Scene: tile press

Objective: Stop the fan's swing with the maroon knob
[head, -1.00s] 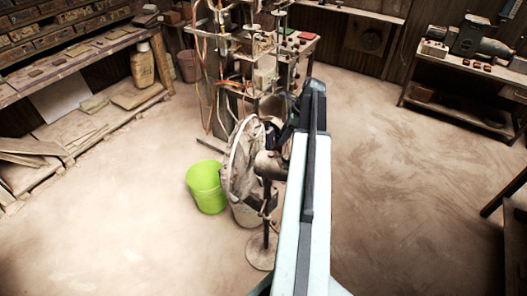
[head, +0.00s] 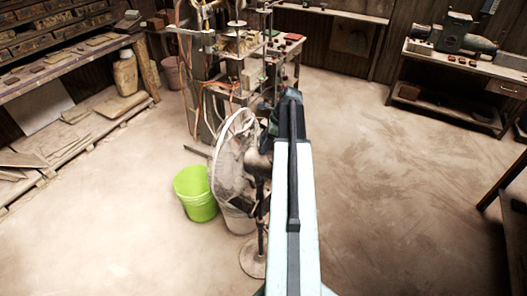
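A dusty pedestal fan (head: 233,165) stands in the middle of the head view, with its round cage facing left and a round base (head: 252,262) on the floor. My arm reaches forward from the bottom of the picture and covers the right side of the fan. I cannot make out the maroon knob; the fan's motor housing (head: 258,165) is partly hidden by my arm. The dark far end of my arm, with my gripper (head: 272,118), is just beyond the fan's head. The gripper's fingers are not clear there.
A lime green bucket (head: 196,194) stands left of the fan, and a pale bucket (head: 238,221) is behind its pole. A tile press (head: 215,80) with hoses rises behind. Shelves (head: 75,145) line the left, a workbench (head: 460,60) the right. The floor (head: 400,190) right is open.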

